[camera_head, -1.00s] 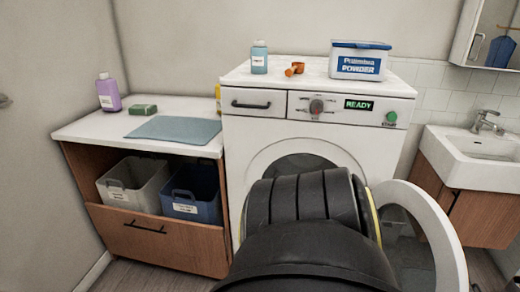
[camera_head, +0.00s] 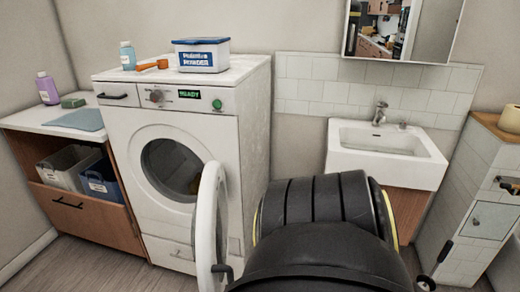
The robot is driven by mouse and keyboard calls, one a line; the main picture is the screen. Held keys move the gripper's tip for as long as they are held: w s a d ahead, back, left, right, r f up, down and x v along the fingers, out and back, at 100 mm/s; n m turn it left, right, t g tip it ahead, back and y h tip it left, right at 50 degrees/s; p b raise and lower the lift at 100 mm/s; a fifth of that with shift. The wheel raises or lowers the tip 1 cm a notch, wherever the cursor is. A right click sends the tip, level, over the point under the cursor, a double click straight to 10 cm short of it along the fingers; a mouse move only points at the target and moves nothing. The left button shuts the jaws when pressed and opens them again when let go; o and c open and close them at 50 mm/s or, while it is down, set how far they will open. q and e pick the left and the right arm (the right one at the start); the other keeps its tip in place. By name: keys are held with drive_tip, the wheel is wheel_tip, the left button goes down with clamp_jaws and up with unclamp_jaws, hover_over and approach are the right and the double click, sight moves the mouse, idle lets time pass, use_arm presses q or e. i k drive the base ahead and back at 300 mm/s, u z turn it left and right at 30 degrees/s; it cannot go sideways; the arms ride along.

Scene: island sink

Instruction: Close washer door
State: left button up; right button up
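The white washer (camera_head: 185,190) stands left of centre in the head view. Its round door (camera_head: 209,225) is open, swung out toward me and seen almost edge-on. The dark drum opening (camera_head: 171,168) shows to the left of the door. A small dark piece (camera_head: 222,269) shows at the door's lower edge; I cannot tell what it is. My own black arm link fills the lower middle, to the right of the door. I cannot make out either gripper.
A sink (camera_head: 388,152) is on the right wall, with a tiled cabinet (camera_head: 478,210) beyond it. A blue-lidded powder box (camera_head: 202,56) and a bottle (camera_head: 127,55) stand on the washer. A wooden unit with bins (camera_head: 75,215) is at left. Floor shows at lower left.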

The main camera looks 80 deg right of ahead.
sight(210, 233)
drive_tip(key=k, duration=0.2)
drive_tip(key=z, duration=1.1)
